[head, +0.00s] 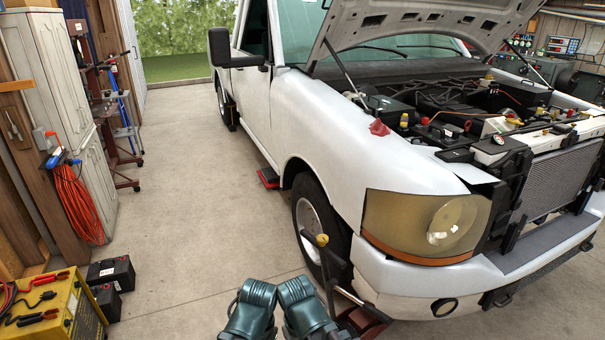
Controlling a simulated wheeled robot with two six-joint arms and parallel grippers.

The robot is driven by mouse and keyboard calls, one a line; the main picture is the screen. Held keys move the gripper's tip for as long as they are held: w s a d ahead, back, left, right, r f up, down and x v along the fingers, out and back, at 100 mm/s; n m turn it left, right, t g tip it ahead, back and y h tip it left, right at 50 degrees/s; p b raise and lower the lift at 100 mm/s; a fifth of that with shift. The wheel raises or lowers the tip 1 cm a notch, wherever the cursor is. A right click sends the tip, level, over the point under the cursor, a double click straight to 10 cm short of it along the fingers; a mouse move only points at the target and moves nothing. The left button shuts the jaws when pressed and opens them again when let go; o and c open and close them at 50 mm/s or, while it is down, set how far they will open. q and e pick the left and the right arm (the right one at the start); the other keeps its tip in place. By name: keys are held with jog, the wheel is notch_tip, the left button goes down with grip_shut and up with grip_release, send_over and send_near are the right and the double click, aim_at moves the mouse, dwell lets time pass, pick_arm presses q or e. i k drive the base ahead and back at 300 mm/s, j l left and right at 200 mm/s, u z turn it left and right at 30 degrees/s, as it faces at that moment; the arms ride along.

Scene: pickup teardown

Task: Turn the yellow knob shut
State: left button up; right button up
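A small round yellow knob (322,240) sits at the top of a thin dark upright bar in front of the truck's front wheel. The bar leads down to a red floor jack (362,322) at the bottom edge, which is partly hidden. Two teal links of my own arms show at the bottom centre, left of the jack. Neither of my grippers can be made out. I cannot tell how far the knob is turned.
The white pickup (330,130) fills the right side, hood up. Its front wheel (318,225) is close behind the knob. A yellow box with cables (55,312) and black batteries (110,272) stand at the lower left. The floor between is clear.

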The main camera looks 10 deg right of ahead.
aim_at(323, 239)
jog(key=i+j+z, duration=0.1)
jog(key=z, duration=0.35)
jog(key=i+j+z, duration=0.15)
jog(key=i+z, duration=0.15)
jog(key=z, duration=0.15)
